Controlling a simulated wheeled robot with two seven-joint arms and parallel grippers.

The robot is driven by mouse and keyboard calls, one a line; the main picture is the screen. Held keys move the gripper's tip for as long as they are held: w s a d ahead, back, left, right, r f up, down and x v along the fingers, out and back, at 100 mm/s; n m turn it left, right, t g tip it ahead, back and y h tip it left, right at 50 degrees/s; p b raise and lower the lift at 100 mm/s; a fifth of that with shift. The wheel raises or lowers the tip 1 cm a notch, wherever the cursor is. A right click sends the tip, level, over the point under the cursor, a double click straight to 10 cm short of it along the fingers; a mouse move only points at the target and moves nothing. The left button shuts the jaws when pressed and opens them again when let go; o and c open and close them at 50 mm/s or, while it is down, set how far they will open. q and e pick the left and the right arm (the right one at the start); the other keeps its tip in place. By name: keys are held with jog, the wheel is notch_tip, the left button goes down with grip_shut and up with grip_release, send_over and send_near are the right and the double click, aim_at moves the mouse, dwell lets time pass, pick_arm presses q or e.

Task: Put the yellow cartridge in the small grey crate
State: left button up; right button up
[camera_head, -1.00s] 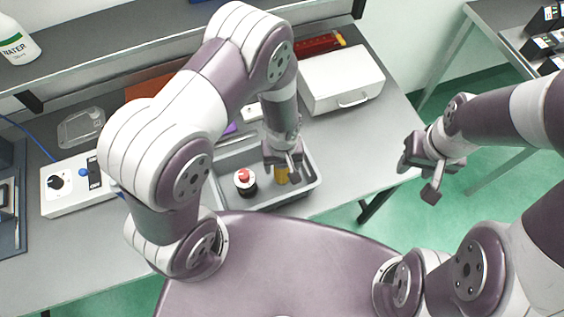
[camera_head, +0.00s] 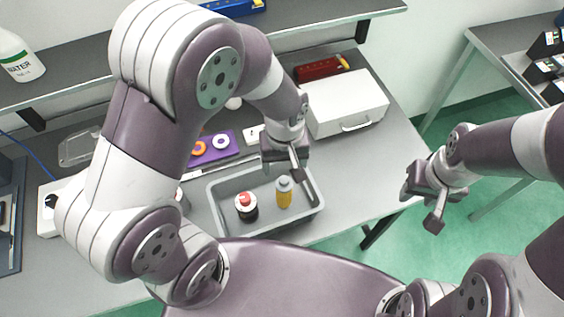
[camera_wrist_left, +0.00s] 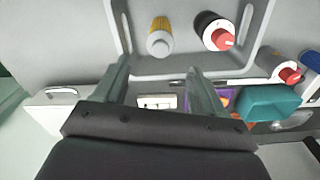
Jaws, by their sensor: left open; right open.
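The yellow cartridge (camera_head: 284,193), with a grey cap, stands upright inside the small grey crate (camera_head: 222,220), in its right part. In the left wrist view the cartridge (camera_wrist_left: 159,38) and the crate (camera_wrist_left: 185,66) show near the top. My left gripper (camera_head: 292,172) is open and empty above the far side of the crate; its two fingers (camera_wrist_left: 155,82) show apart in the left wrist view, with nothing between them. My right gripper (camera_head: 434,205) is open and empty, off to the right beyond the table edge.
A black-and-white item with a red top (camera_head: 246,206) stands in the crate left of the cartridge. A white case (camera_head: 345,105) stands behind on the right. A purple tray with rings (camera_head: 212,148) lies behind the crate. A teal block (camera_wrist_left: 272,103) shows in the left wrist view.

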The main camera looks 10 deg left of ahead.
pick_arm(q)
jog(key=s+a+r+m+t, duration=0.1)
jog(key=s+a+r+m, duration=0.2)
jog(key=a+r, duration=0.3)
jog(key=shift+s+a+m, duration=0.15)
jog(key=shift+a+m, duration=0.45)
jog(key=shift+a, duration=0.85)
